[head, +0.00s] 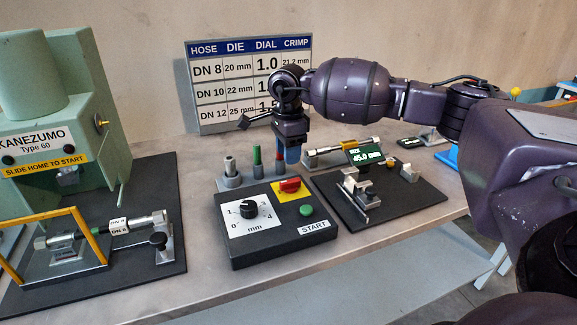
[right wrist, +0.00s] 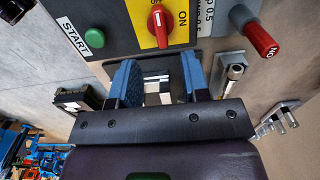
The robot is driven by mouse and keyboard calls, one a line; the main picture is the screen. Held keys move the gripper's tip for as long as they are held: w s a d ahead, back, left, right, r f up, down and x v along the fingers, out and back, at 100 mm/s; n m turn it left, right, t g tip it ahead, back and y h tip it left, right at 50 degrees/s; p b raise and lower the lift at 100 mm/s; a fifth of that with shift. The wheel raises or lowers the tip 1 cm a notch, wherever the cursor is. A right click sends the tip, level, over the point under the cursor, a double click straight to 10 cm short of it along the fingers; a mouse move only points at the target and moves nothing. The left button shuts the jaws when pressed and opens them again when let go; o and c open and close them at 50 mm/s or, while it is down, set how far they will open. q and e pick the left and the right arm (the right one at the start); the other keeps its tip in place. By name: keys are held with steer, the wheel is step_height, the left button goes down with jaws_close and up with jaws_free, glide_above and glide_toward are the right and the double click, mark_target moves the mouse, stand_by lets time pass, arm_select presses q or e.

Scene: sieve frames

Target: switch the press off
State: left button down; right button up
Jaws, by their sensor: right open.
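The red rotary switch (head: 289,186) sits on a yellow plate on the black control box (head: 275,240). The green press (head: 50,110), marked KANEZUMO, stands at the left. My left gripper is not in view.
A green START button (head: 306,210) and black dial (head: 248,209) share the box. Several coloured-top posts (head: 256,160) stand behind it. A black mat (head: 380,205) with a gauge and display lies right. A printed chart (head: 225,90) stands at the wall.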

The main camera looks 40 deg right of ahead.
step_height(320, 180, up, 2)
steer(key=shift+r, duration=0.15)
stand_by(0.6)
